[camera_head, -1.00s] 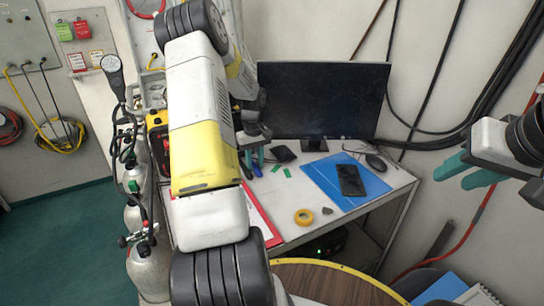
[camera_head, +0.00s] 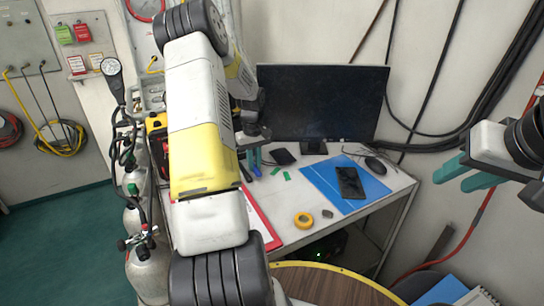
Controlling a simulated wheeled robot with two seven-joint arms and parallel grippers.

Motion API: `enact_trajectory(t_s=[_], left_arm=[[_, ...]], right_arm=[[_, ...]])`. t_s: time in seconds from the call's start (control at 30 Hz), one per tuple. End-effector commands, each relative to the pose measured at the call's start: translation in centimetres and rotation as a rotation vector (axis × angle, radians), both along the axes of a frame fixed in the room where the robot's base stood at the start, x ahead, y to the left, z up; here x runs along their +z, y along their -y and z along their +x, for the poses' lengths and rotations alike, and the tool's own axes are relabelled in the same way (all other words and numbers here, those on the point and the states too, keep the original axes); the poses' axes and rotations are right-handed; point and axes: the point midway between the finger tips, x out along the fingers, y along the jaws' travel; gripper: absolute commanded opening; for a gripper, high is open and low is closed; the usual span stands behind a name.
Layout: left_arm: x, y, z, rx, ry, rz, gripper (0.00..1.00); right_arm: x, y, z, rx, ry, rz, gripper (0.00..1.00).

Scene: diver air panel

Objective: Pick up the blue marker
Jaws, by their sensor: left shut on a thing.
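The blue marker (camera_head: 256,171) is at the back left of the white desk, below my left gripper's fingertips, small and partly covered. My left gripper (camera_head: 254,160) points down at it, with its teal fingers close together and shut on the marker. My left arm hides much of the desk's left side. I cannot tell whether the marker is clear of the desk top. My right gripper (camera_head: 450,182) is at the right side, away from the desk, with its teal fingers apart and nothing between them.
A monitor (camera_head: 322,100) stands behind the marker. A red clipboard (camera_head: 262,225) is in front.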

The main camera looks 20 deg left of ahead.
Motion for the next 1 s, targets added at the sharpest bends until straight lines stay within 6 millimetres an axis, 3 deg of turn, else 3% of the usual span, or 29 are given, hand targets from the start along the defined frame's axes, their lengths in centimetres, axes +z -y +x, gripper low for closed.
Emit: enact_trajectory(t_s=[0.17, 0.7, 1.0], left_arm=[[2.7, 0.0, 0.1, 0.000, 0.003, 0.002, 0.00], [3.8, 0.9, -13.0, 0.001, -0.001, 0.001, 0.00], [4.0, 1.2, -15.8, -0.001, 0.001, 0.001, 0.00]], right_arm=[[0.0, 0.0, 0.0, 0.000, 0.000, 0.000, 0.36], [0.0, 0.0, 0.0, 0.000, 0.000, 0.000, 0.36], [0.0, 0.0, 0.0, 0.000, 0.000, 0.000, 0.36]])
